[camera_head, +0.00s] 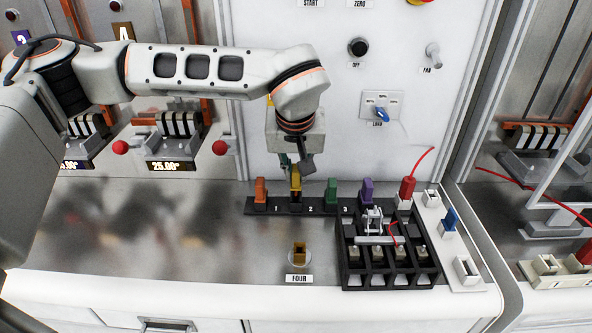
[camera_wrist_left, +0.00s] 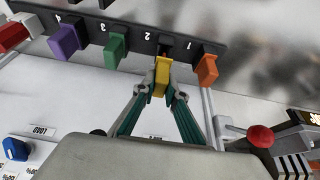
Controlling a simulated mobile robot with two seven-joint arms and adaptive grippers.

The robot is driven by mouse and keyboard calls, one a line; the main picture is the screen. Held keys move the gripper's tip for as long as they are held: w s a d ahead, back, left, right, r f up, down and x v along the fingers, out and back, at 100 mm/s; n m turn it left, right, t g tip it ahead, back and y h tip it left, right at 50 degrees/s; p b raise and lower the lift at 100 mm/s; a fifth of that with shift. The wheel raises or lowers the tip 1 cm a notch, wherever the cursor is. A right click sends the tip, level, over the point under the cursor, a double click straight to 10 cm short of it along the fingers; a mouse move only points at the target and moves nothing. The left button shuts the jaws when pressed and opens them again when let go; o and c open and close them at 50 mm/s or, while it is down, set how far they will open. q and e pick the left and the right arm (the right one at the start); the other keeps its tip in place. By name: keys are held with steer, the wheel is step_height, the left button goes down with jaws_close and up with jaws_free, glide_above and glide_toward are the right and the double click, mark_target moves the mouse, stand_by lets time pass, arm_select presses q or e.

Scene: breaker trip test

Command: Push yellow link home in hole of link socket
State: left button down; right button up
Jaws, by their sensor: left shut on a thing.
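The yellow link (camera_head: 296,184) stands upright at the black numbered strip (camera_head: 325,210), between the orange link (camera_head: 261,190) and the green link (camera_head: 331,189). It also shows in the left wrist view (camera_wrist_left: 162,74). My left gripper (camera_head: 294,167) comes down from above with its fingertips closed on the yellow link; its two fingers (camera_wrist_left: 160,88) meet at the link in the left wrist view. The link's lower end is at the strip; I cannot tell how deep it sits. A small brown-yellow socket-like piece (camera_head: 299,253) stands on a round base at the label FOUR. My right gripper is not in view.
A purple link (camera_head: 367,190) and a red plug (camera_head: 407,188) with a red wire stand to the right. A black rack (camera_head: 347,277) with several slots is in front of them. The bench (camera_head: 150,245) at left is clear. A white panel stands behind.

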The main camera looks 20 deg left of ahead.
mark_target(296, 184)
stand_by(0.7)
arm_select(q)
steer(key=shift+p, duration=0.55)
stand_by(0.4)
steer(key=shift+f, duration=0.15)
stand_by(0.4)
steer(key=shift+f+b, duration=0.95)
steer(key=shift+f, duration=0.75)
steer(key=c, duration=2)
jaws_free()
steer(key=shift+o, duration=0.2)
steer(key=shift+r, duration=0.1)
steer(key=v, duration=1.2)
